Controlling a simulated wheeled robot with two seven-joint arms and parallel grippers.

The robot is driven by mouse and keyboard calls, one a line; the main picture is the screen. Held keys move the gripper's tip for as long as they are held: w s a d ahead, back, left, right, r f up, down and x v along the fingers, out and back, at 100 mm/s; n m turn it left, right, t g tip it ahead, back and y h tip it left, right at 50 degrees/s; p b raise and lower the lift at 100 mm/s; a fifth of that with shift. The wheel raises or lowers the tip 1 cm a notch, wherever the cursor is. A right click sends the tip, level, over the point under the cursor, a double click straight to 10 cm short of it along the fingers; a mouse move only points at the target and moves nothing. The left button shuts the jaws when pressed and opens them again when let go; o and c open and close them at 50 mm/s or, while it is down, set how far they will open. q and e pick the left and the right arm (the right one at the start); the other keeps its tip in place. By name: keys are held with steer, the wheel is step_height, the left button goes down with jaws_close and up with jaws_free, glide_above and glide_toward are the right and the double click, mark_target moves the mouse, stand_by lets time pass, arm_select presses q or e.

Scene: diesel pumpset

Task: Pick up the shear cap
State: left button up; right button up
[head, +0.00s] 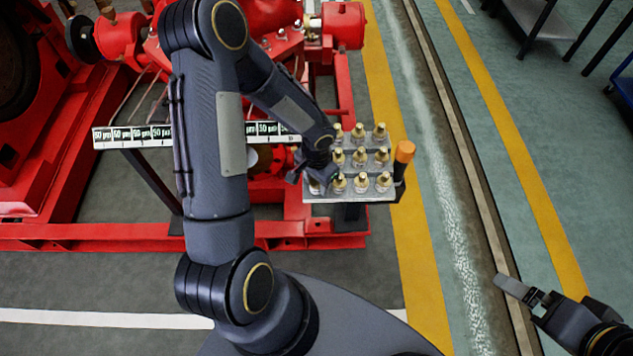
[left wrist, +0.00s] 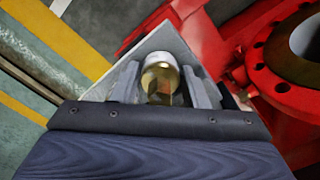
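Several brass-topped pieces (head: 360,157) stand in rows on a light grey tray (head: 345,196); I cannot tell which is the shear cap. My left gripper (head: 314,178) is at the tray's front left corner, partly hidden by its own wrist. In the left wrist view, one brass piece with a pale end (left wrist: 160,80) lies between the two fingers of the left gripper (left wrist: 161,72). The fingers flank it closely and look slightly apart from it. My right gripper (head: 518,291) is at the lower right, away from the tray; its finger gap is not clear.
An orange-topped black cylinder (head: 403,160) stands at the tray's right edge. A strip of labels (head: 135,136) runs left of the tray. The red pumpset frame (head: 120,243) is behind and left.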

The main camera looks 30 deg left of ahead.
arm_select(q)
steer(key=c, duration=0.5)
steer(key=shift+c, duration=0.2)
steer(key=shift+r, duration=0.5)
step_height(320, 180, up, 2)
steer(key=shift+r+p, duration=0.15)
steer(key=shift+p, duration=0.5)
steer(key=s+d+r, duration=0.2)
steer(key=s+r, duration=0.1)
steer(key=s, duration=0.1)
steer(key=s+d+r+p, duration=0.1)
steer(key=s+d+r, duration=0.2)
steer(key=s, duration=0.1)
steer(key=s+d+r, duration=0.2)
steer(key=s+r, duration=0.1)
steer(key=s, duration=0.1)
steer(key=shift+d+r+p, duration=0.15)
steer(key=shift+r+p, duration=0.2)
steer(key=shift+r, duration=0.05)
steer(key=shift+w, duration=0.1)
